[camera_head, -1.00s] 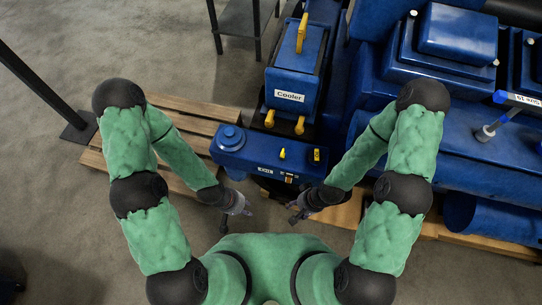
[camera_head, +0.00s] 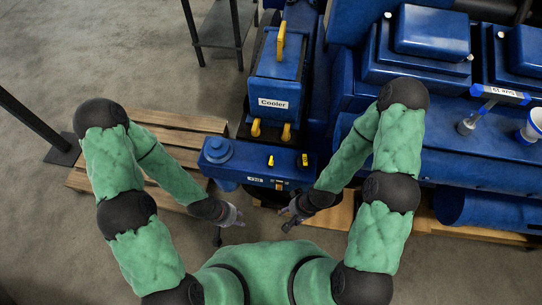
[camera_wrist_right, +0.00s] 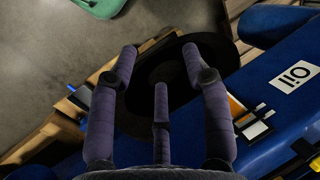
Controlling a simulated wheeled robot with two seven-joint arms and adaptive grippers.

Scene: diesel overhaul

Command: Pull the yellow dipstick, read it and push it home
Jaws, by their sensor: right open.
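Two small yellow pieces, one at the left (camera_head: 270,160) and one at the right (camera_head: 304,160), stand on top of the blue housing (camera_head: 235,172) in the head view. I cannot tell which is the dipstick. The housing's front carries an OIL label, clear in the right wrist view (camera_wrist_right: 299,75). My right gripper (camera_head: 288,219) is open and empty in front of the housing's right end. Its spread fingers (camera_wrist_right: 160,85) show in the wrist view, apart from the housing. My left gripper (camera_head: 230,224) has its fingers apart and is empty, in front of the housing's left part.
The blue Cooler box (camera_head: 276,80) with a yellow top handle and yellow knobs stands behind the housing. The large blue engine (camera_head: 440,135) fills the right. A wooden pallet (camera_head: 150,118) lies at the left. A white-and-blue funnel-like part (camera_head: 531,128) stands at the far right.

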